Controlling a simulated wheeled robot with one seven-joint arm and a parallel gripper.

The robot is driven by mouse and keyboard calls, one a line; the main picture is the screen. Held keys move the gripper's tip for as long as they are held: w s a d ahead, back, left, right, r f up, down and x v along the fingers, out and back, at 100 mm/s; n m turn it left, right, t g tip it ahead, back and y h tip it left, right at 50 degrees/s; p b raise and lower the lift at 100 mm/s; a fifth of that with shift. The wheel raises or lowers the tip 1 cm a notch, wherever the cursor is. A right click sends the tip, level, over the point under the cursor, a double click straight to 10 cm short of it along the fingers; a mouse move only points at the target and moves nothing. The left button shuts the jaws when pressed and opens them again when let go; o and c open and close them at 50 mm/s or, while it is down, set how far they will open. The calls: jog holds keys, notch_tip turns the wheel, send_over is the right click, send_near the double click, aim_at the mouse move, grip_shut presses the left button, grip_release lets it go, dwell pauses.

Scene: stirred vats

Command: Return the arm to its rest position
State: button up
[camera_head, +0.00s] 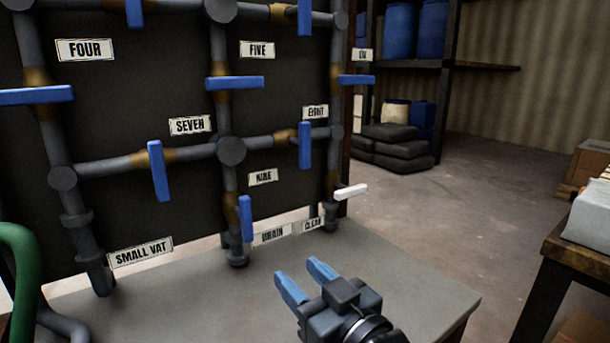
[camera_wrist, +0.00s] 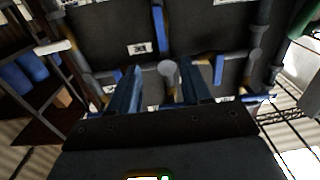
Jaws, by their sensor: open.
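My gripper (camera_head: 307,283) is at the lower middle of the head view, above the grey tabletop (camera_head: 190,305). Its two blue fingers are apart with nothing between them. In the wrist view my gripper (camera_wrist: 157,92) also shows open and empty, with the pipe panel beyond it. The fingers point toward the panel (camera_head: 110,110) and appear apart from its pipes and handles. The rest of my arm is mostly out of view below the frame.
Grey pipes with blue handles (camera_head: 158,170) and a white handle (camera_head: 351,191) stick out from the panel. A green hose (camera_head: 25,275) is at the left. A wooden table (camera_head: 548,270) stands at the right. Open floor (camera_head: 480,210) lies between, with shelves (camera_head: 440,66) behind.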

jog(key=s+d+f+m+h, duration=0.1)
jog(key=s+d+f, duration=0.1)
jog(key=s+d+f+m+h, duration=0.1)
jog(key=s+d+f, duration=0.1)
jog(key=f, duration=0.1)
jog(key=s+d+f+m+h, duration=0.1)
jog(key=s+d+f, duration=0.1)
jog(key=s, duration=0.1)
jog(key=shift+f+t, duration=0.3)
jog(key=shift+t, duration=0.1)
jog(key=s+d+f+m+h, duration=0.2)
jog(key=s+d+f+h, duration=0.3)
jog(key=s, duration=0.6)
jog(key=s+d+f+m+h, duration=0.1)
jog(key=s+d+f+m, duration=0.1)
jog(key=s+d, duration=0.7)
jog(key=s+d+r+g+h, duration=0.15)
jog(key=s+r, duration=0.25)
jog(key=s, duration=1.1)
notch_tip(320, 180, up, 14)
jog(key=p, duration=1.4)
jog(key=shift+w+d+r, duration=0.2)
jog(key=shift+w+r, duration=0.05)
jog(key=shift+w, duration=0.15)
jog(key=shift+f+t+y, duration=0.1)
jog(key=shift+t+y, duration=0.15)
